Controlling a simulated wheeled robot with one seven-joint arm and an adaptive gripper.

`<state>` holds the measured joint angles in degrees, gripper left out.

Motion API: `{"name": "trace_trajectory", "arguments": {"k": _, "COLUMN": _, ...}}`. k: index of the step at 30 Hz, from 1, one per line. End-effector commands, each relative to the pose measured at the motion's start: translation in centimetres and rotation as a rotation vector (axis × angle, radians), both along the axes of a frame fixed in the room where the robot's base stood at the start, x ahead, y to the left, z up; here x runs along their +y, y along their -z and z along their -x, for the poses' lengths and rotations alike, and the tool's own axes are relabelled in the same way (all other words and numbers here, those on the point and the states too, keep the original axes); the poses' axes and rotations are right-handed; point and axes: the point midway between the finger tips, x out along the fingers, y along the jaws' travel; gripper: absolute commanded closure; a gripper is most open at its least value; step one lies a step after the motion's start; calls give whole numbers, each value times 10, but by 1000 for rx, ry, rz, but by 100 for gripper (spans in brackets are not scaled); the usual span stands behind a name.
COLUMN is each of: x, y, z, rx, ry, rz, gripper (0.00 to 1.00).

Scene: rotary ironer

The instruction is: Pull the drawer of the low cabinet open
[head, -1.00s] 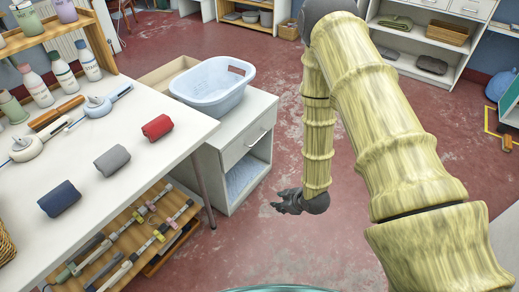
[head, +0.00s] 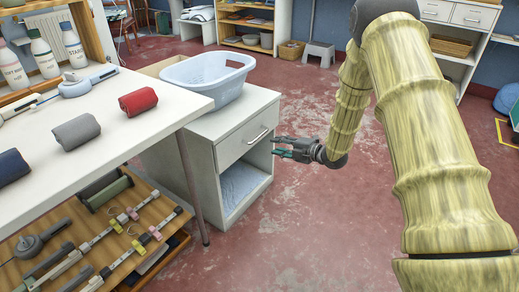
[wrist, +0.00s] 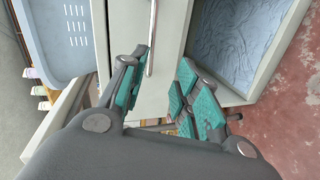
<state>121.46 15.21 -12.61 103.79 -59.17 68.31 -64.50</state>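The low white cabinet (head: 215,121) stands beside the work table. Its drawer (head: 236,145) is shut, flush above an open compartment. The drawer's bar handle (head: 257,135) is on the drawer front; it also shows in the wrist view (wrist: 153,38). My gripper (head: 277,147) is in front of the cabinet, close to the drawer front. In the wrist view my gripper (wrist: 163,62) is open, with teal pads. The handle's lower end shows between the fingers, nearer the left one. I cannot tell whether they touch.
A pale blue laundry basket (head: 205,80) sits on the cabinet. Folded blue cloth (head: 238,183) lies in the lower compartment. The white table (head: 110,85) with rolls and bottles is at left, its leg (head: 192,190) near the cabinet. The red floor before the cabinet is clear.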

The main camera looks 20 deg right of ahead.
Motion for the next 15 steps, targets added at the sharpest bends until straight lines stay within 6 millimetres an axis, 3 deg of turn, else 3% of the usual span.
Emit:
{"name": "trace_trajectory", "arguments": {"k": 1, "x": -4, "y": 5, "z": -5, "rx": -37, "ry": -22, "rz": 22, "gripper": 68}}
{"name": "trace_trajectory", "arguments": {"k": 8, "x": -11, "y": -5, "z": -16, "rx": -131, "ry": -84, "rz": 84, "gripper": 68}}
{"name": "trace_trajectory", "arguments": {"k": 15, "x": -1, "y": -2, "z": -29, "rx": -141, "ry": -92, "rz": 92, "gripper": 68}}
